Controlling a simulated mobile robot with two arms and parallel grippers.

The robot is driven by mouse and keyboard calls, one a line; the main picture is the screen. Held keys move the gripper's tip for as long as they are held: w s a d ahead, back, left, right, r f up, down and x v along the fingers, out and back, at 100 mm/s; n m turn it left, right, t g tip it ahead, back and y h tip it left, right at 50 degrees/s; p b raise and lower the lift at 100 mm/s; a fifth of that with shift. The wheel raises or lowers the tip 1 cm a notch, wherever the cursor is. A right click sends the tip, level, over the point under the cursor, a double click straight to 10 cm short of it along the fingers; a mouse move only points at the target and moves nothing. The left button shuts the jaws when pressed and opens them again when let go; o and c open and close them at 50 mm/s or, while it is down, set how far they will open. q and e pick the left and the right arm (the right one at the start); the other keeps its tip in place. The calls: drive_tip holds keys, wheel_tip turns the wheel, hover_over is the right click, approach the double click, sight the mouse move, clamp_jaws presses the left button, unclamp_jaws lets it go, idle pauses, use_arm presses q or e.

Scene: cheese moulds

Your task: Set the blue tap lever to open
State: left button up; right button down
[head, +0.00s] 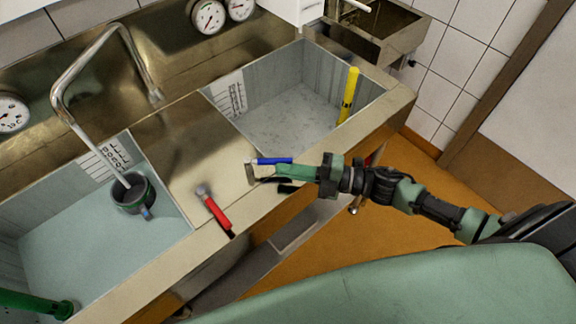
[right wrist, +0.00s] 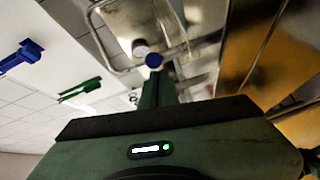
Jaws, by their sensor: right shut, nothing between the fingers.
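The blue tap lever (head: 274,161) sits on a metal tap stub on the strip between the two basins. Its handle points right in the head view, roughly along the counter's front edge. My right gripper (head: 278,174) is shut and empty, reaching in from the right. Its green fingers lie just in front of the blue handle and partly hide the stub; I cannot tell whether they touch. In the right wrist view the blue lever (right wrist: 153,60) shows end-on as a round tip just beyond the fingers (right wrist: 158,92). My left gripper is not in view.
A red tap lever (head: 215,211) points to the front edge, left of the blue one. The left basin holds a dark cup-like vessel (head: 132,193) and a green pipe (head: 30,302). A yellow pipe (head: 348,95) stands in the right basin. A bent metal spout (head: 100,45) rises at left.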

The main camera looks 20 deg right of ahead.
idle(0.3)
drive_tip(key=shift+w+d+f+b, duration=0.1)
drive_tip(key=shift+w+d+b, duration=0.2)
drive_tip(key=shift+w+b, duration=0.2)
drive_tip(key=shift+w+d+b, duration=0.25)
drive_tip(key=shift+w+b, duration=0.15)
drive_tip(key=shift+w, duration=0.15)
drive_tip(key=shift+w+d, duration=0.1)
drive_tip(key=shift+w, duration=0.1)
drive_tip(key=shift+s, duration=0.1)
